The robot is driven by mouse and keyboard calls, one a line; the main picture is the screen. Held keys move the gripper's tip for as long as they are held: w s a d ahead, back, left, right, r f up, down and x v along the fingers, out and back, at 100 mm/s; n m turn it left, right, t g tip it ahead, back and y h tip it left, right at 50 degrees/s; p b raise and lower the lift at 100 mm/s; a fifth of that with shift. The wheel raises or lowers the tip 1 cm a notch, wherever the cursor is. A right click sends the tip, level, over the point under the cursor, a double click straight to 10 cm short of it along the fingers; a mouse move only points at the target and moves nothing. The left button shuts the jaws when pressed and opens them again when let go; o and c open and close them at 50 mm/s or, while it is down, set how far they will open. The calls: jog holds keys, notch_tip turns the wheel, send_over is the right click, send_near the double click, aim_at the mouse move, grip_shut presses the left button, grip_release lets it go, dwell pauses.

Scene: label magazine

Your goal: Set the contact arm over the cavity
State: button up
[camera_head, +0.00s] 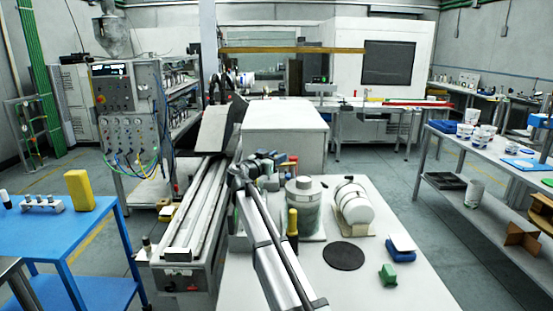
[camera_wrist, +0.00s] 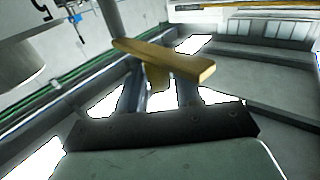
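My arm reaches in from the bottom middle of the head view. My gripper (camera_head: 262,166) is at its far end, above the bench among small dark and grey parts; its fingers are too small there to read. In the wrist view a yellow T-shaped bar (camera_wrist: 165,62) crosses the middle, tilted down to the right. A dark bar (camera_wrist: 160,126) with a pale plate (camera_wrist: 175,160) lies below it. I cannot tell whether the yellow bar is the contact arm or whether it is held. I cannot make out the cavity in either view.
On the white bench (camera_head: 395,285) stand a lidded round canister (camera_head: 303,207), an upright yellow handle (camera_head: 292,222), white rolls (camera_head: 352,203), a black disc (camera_head: 343,256) and a green piece (camera_head: 388,274). A long rail unit (camera_head: 190,215) runs along the left.

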grip_shut()
jog(key=shift+s, duration=0.1)
dwell(0.3)
jog(key=shift+s+d+n+t+y, duration=0.3)
jog(key=shift+s+n+t+y, duration=0.3)
jog(key=shift+n+y, duration=0.75)
jog(key=shift+s+d+n+t+y, duration=0.35)
jog(key=shift+n+t+y, duration=0.45)
jog(key=shift+y, duration=1.05)
jog(key=shift+s+d+n+t+y, duration=0.2)
jog(key=shift+s+n+t+y, duration=0.4)
jog(key=shift+n+y, duration=0.8)
jog(key=shift+s+d+n+y, duration=0.1)
jog(key=shift+n+y, duration=0.1)
jog(key=shift+y, duration=0.35)
jog(key=shift+d+n+y, duration=0.1)
jog(key=shift+n+y, duration=0.05)
jog(key=shift+y, duration=0.4)
jog(key=shift+o, duration=1.3)
grip_release()
